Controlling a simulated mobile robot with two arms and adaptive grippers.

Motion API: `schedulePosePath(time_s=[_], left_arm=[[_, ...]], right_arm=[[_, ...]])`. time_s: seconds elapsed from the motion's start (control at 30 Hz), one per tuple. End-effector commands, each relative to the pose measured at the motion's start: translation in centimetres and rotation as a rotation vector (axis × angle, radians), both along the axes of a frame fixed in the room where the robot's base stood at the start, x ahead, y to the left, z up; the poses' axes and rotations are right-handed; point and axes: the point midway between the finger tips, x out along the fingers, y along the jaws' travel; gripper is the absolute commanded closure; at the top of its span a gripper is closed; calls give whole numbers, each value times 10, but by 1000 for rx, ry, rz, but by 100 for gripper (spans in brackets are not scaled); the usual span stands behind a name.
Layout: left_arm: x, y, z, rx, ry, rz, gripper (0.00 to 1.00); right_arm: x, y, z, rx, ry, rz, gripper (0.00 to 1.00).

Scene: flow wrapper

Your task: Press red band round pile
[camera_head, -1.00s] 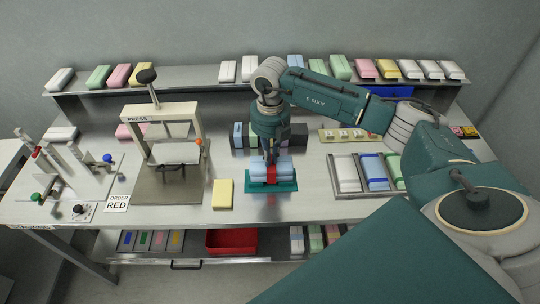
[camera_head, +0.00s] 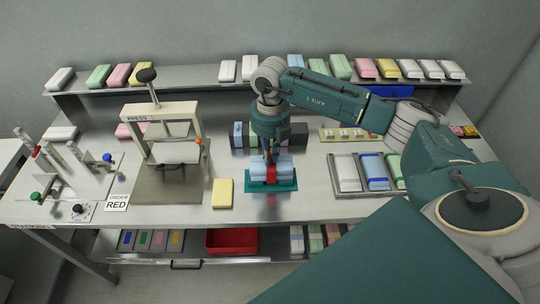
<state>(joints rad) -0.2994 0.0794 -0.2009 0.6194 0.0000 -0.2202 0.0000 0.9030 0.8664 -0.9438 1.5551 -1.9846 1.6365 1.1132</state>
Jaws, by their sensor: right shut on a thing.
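A pile of light blue packs (camera_head: 286,168) lies on a teal mat (camera_head: 286,186) at the front middle of the table. A red band (camera_head: 271,175) shows at the middle of the pile's front. My right gripper (camera_head: 271,160) points down over the pile and is shut at the red band; the fingertips are small and partly hidden. Whether the band goes all the way round cannot be seen. An order card reading RED (camera_head: 116,203) lies at the left front. My left gripper is not in view.
A press (camera_head: 165,150) with a black knob stands left of the pile. A yellow pack (camera_head: 222,193) lies between them. A tray of banded packs (camera_head: 347,175) is to the right. Dark boxes (camera_head: 298,134) stand behind the pile. A red bin (camera_head: 232,241) is below.

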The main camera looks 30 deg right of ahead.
Motion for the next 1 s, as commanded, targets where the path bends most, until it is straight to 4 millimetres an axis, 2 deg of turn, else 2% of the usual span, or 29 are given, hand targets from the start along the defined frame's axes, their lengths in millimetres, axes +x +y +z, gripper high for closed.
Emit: schedulePosePath(time_s=[0.13,0.2,0.27,0.7,0.87,1.0], left_arm=[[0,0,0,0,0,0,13],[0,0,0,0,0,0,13],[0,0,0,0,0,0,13],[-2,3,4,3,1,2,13],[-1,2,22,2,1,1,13],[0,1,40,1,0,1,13]], right_arm=[[-2,0,-3,-1,8,1,99],[-2,0,-3,-1,8,1,80],[-2,0,-3,-1,8,1,70],[-3,0,1,-1,8,0,70],[-2,0,23,-1,6,1,70],[-1,0,51,-1,2,1,70]])
